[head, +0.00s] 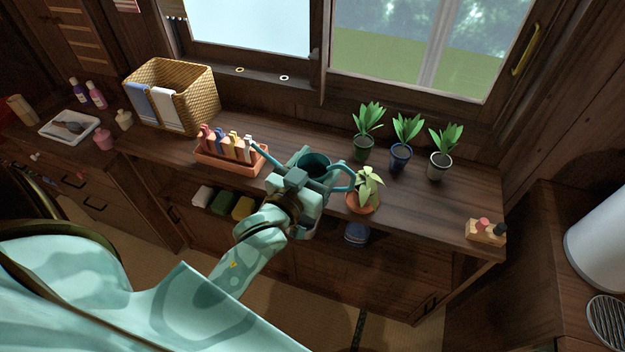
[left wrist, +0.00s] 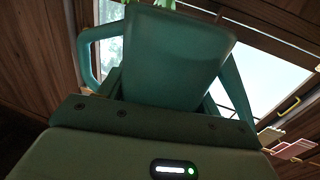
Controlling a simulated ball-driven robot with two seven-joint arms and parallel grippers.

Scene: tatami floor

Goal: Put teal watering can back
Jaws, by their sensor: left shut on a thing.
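The teal watering can (head: 318,163) is upright above the front part of the dark wooden counter, its spout to the left and its handle to the right. My left gripper (head: 302,180) is shut on it from the front. In the left wrist view the can (left wrist: 180,60) fills the middle, between the fingers, with its spout and handle to either side. Whether its base touches the counter is hidden by the gripper. My right gripper is not in view.
Several potted plants (head: 401,150) line the back. A wicker basket (head: 190,92) stands further left.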

